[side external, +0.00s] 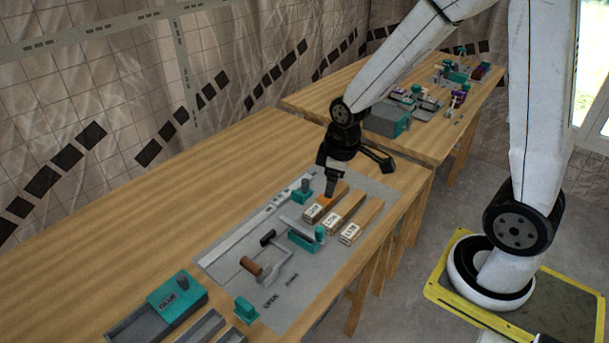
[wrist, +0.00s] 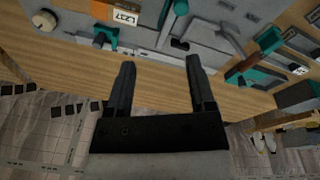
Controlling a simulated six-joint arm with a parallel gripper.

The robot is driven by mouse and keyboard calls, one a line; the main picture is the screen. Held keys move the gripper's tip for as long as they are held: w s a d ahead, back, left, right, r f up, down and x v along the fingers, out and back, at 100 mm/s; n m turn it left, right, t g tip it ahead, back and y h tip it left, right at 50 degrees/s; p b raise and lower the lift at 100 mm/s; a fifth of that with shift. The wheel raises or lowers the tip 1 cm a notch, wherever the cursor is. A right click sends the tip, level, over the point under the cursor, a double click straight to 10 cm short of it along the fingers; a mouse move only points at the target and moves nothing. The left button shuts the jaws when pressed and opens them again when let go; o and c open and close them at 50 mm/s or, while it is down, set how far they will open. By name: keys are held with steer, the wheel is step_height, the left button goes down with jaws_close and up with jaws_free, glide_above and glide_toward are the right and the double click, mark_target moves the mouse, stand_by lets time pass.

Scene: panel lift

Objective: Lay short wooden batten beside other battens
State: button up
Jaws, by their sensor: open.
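Several short wooden battens with white end labels lie side by side on the grey mat (side external: 225,262) in the side view. The left batten (side external: 318,212) has an orange-brown top and lies partly under my gripper (side external: 329,184). The middle batten (side external: 345,208) and the right batten (side external: 362,221) are pale and lie roughly parallel to it with small gaps. In the wrist view, my gripper (wrist: 159,62) has its two fingers wide apart with nothing between them. A labelled batten end (wrist: 125,17) shows at that view's top edge. Whether the gripper touches the left batten is unclear.
A clamp with a brown handle (side external: 251,266), a teal-based tool (side external: 303,239) and a long metal rule (side external: 246,229) share the mat. A teal-lidded glue box (side external: 176,297) stands front left. The bench's left side is clear. A second bench (side external: 432,141) stands behind.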

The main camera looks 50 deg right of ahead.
steer(key=s+a+m, duration=0.3)
steer(key=s+m, duration=0.2)
steer(key=shift+s+a+r+t, duration=0.25)
steer(key=shift+a+r+t, duration=0.05)
steer(key=shift+r, duration=0.1)
stand_by(0.3)
